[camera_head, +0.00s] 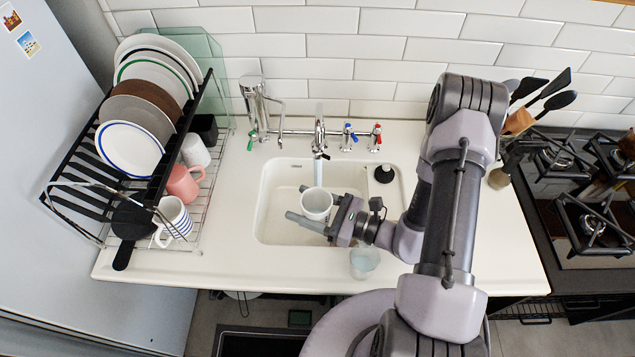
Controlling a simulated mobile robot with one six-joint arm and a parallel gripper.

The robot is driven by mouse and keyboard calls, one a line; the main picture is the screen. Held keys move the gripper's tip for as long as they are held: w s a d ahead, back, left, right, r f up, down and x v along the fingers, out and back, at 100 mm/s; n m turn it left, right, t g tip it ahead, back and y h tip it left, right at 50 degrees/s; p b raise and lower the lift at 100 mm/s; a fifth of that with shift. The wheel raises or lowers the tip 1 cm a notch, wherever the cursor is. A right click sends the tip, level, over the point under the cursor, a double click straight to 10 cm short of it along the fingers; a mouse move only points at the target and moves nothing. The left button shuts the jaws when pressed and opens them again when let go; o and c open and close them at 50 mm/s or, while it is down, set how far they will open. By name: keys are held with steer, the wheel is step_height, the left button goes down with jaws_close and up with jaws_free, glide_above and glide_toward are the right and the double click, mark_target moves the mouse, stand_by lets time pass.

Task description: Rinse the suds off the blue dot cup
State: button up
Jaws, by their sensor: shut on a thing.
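My gripper (318,217) reaches over the sink from the right and is shut on a pale grey-white cup (316,203). The cup is upright with its open mouth facing up, directly below the tap (319,140). A pale vertical streak between the spout and the cup looks like running water. No blue dots can be made out on the held cup at this size, and I cannot tell whether suds are on it. The fingers hide part of its lower side. The white sink (268,215) lies around and below the cup.
A pale bluish cup (364,263) stands on the counter in front of the sink, close to my arm. A dish rack (205,200) with plates and mugs fills the left. A black stopper (384,173) sits right of the basin. The hob (575,210) is at right.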

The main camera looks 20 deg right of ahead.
steer(key=s+a+r+p, duration=0.1)
steer(key=s+r+p, duration=0.1)
steer(key=s+r, duration=0.2)
steer(key=shift+s+a, duration=0.25)
steer(key=shift+s, duration=0.1)
stand_by(0.4)
